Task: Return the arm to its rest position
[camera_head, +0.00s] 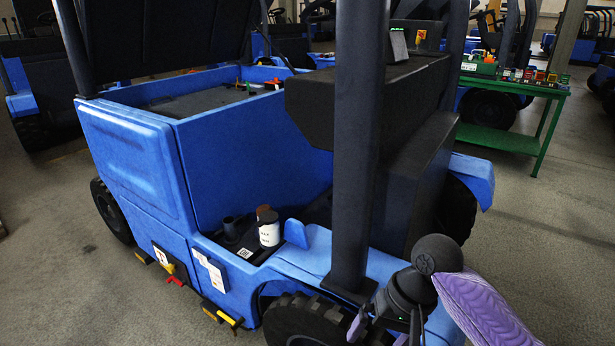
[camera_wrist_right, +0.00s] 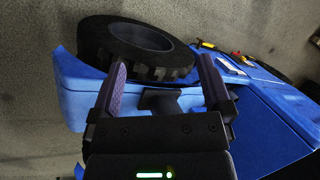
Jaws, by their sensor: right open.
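My right arm comes in from the lower right of the head view, with a lilac sleeve and black wrist joints. My right gripper (camera_head: 382,335) is at the bottom edge there, partly cut off, beside the front post and fender of the blue forklift (camera_head: 260,150). In the right wrist view the gripper (camera_wrist_right: 162,68) is open. Its two purple-padded fingers are wide apart with nothing between them. Beyond them are the forklift's blue body and its black tyre (camera_wrist_right: 140,48). My left gripper is not in view.
A black post (camera_head: 358,140) stands close to my right wrist. A black container with a white label (camera_head: 269,232) sits in a recess of the forklift. A green table (camera_head: 515,88) with small items stands at the back right. The floor at right is clear.

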